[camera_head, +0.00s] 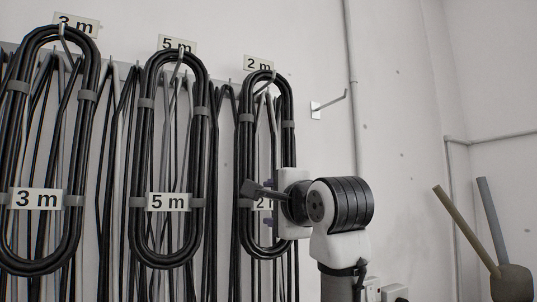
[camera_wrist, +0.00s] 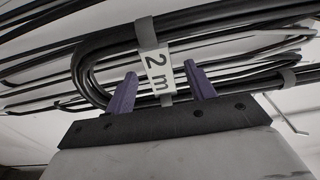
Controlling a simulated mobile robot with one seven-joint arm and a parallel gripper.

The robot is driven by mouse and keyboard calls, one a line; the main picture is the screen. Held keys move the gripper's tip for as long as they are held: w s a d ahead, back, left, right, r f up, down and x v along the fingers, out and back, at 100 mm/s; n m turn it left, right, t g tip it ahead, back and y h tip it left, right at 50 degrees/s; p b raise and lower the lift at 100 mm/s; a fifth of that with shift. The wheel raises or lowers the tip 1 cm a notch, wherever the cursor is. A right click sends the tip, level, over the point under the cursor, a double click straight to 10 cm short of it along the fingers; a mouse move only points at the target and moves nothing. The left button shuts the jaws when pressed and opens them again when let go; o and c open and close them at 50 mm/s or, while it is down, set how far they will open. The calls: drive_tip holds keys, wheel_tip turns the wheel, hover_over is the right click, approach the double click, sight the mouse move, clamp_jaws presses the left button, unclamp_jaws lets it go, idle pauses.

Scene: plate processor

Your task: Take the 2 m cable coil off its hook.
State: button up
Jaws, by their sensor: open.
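The 2 m cable coil (camera_head: 247,150) is a long black loop with grey ties, hanging upright on its wall hook (camera_head: 271,77) under a "2 m" sign (camera_head: 258,63). My gripper (camera_head: 268,212) is at the coil's lower part and partly hides it and its tag. In the wrist view, my gripper's two purple fingers (camera_wrist: 160,82) are open, one on each side of the white "2 m" tag (camera_wrist: 158,70). The coil's black strands (camera_wrist: 215,22) cross just beyond the fingers. I cannot tell whether the fingers touch the cable.
The 5 m coil (camera_head: 205,130) and 3 m coil (camera_head: 88,120) hang to the left, with loose cables behind. An empty hook (camera_head: 328,104) sticks out on the right. A grey vertical pipe (camera_head: 352,60) runs down the wall. A container with two rods (camera_head: 511,284) stands at far right.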

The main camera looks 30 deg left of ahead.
sight(268, 202)
drive_tip(key=p+x, duration=0.1)
drive_tip(key=x, duration=0.2)
drive_tip(key=shift+w+a+r+p, duration=0.15)
drive_tip(key=shift+a+p, duration=0.15)
drive_tip(key=shift+p, duration=0.1)
drive_tip(key=shift+w+a, duration=0.15)
drive_tip(key=shift+c, duration=0.4)
clamp_jaws()
